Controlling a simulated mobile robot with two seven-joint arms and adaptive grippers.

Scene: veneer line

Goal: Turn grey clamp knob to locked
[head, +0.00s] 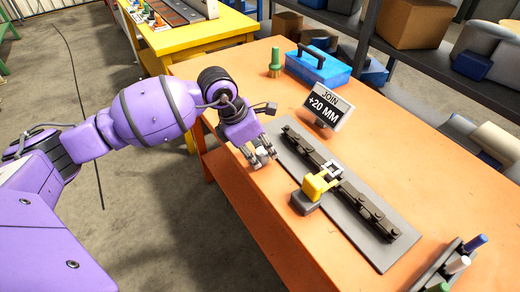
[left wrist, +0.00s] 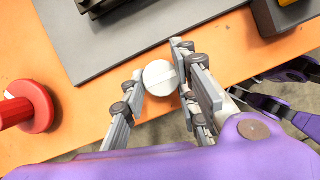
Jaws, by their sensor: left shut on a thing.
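A pale grey, round-topped knob (left wrist: 160,77) sits at the table's front edge in the left wrist view, with a line across its top. I take it to be the grey clamp knob. My left gripper (left wrist: 156,80) is shut on it, one finger on each side. In the head view my left gripper (head: 262,157) is at the front edge, beside the grey baseplate (head: 371,243), and mostly covers the knob. I cannot read any locked mark.
A red knob (left wrist: 31,108) stands close by in the left wrist view. A sign reading "+20 MM" (head: 324,106), a blue toolbox (head: 318,66) and a green-handled tool (head: 275,63) stand behind.

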